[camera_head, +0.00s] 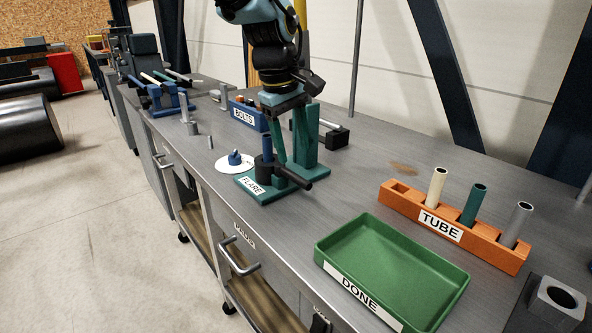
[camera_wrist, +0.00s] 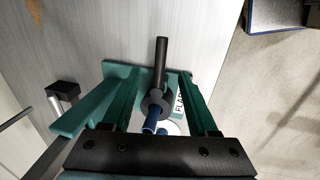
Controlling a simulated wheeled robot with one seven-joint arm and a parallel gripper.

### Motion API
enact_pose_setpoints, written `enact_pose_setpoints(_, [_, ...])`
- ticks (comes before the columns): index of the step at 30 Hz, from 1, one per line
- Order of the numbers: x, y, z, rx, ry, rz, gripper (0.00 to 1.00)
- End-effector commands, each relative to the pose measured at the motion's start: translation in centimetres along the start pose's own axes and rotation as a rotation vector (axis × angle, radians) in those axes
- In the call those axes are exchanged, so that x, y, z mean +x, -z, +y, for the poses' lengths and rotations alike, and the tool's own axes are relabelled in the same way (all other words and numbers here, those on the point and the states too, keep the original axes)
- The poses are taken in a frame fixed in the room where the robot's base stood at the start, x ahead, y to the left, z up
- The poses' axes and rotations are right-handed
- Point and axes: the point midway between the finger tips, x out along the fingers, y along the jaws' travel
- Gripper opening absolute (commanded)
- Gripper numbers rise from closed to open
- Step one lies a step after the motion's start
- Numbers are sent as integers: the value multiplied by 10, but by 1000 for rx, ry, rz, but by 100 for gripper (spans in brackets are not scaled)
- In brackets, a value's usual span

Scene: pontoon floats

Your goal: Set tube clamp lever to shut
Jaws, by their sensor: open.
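The flare station (camera_head: 250,196) is a teal base with a tall teal post and a FLARE label, on the bench. On it stands a dark upright clamp body (camera_head: 266,170), a round collar in the wrist view (camera_wrist: 157,103). The black tube clamp lever (camera_head: 297,179) sticks out from it, level, toward the lower right; in the wrist view the lever (camera_wrist: 161,58) points up. My gripper (camera_head: 288,157) is open above the station, beside the tall post. In the wrist view its green fingers (camera_wrist: 158,76) lie on either side of the lever; contact cannot be told.
A blue cone on a white disc (camera_head: 235,160) is left of the station. An orange TUBE rack (camera_head: 465,239) with 3 tubes and a green DONE tray (camera_head: 402,265) stand to the right. A blue BOLTS bin (camera_head: 243,116) is behind. Bench surface between station and tray is clear.

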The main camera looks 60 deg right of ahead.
Motion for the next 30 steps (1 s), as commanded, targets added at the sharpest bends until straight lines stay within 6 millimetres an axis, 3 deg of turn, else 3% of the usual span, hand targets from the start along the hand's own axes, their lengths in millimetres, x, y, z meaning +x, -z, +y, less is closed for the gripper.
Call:
enact_pose_setpoints(6, [40,0,-1,1,4,-2,59])
enact_pose_setpoints(12, [65,0,-1,1,3,0,59])
enact_pose_setpoints(24, [74,0,-1,1,0,1,59])
enact_pose_setpoints(30, [74,1,-1,1,0,1,38])
